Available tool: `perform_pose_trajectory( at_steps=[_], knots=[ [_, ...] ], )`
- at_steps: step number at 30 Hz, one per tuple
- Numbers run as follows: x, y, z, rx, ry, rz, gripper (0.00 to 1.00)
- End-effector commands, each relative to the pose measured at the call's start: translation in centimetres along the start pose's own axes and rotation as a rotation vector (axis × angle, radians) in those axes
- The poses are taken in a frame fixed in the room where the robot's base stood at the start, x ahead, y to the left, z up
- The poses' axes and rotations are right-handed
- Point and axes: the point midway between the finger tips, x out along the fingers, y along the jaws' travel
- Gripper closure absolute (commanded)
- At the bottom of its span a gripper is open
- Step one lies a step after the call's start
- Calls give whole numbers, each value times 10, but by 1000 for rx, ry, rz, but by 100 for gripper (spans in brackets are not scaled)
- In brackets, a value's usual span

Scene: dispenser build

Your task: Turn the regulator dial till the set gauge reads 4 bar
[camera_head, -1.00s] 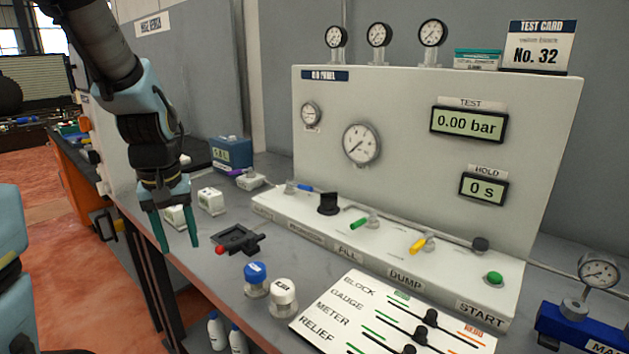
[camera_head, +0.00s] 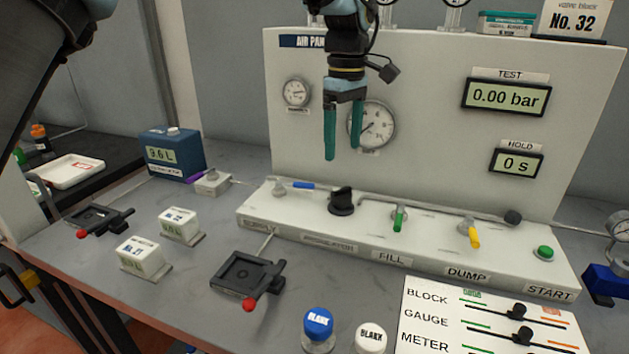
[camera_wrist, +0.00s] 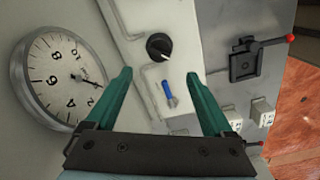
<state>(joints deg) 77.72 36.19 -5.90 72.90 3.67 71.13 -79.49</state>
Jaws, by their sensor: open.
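The black regulator dial (camera_head: 342,201) stands on the sloped base of the white air panel, above the regulator label. It also shows in the wrist view (camera_wrist: 159,47), ahead of and between my fingers. My gripper (camera_head: 343,156) is open and empty, above the dial and apart from it. The large round gauge (camera_head: 376,126) on the panel face is partly hidden behind my right finger. It fills the left of the wrist view (camera_wrist: 62,80), seen tilted, with its needle visible. I cannot tell which gauge is the set gauge.
A blue supply lever (camera_head: 302,185), a green fill lever (camera_head: 399,218) and a yellow dump lever (camera_head: 473,234) flank the dial. The test display (camera_head: 506,96) reads 0.00 bar. A black clamp fixture (camera_head: 246,276) sits on the bench in front.

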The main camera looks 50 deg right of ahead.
Motion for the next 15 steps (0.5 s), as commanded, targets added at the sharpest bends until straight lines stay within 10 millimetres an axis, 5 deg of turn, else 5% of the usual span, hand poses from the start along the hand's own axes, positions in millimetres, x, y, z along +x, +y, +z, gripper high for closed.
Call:
perform_pose_trajectory(
  at_steps=[5, 15],
  knots=[
    [11, 2, 4, -2, 0, -2, 14],
    [71, 1, 4, -1, -1, -4, 14]
  ],
)
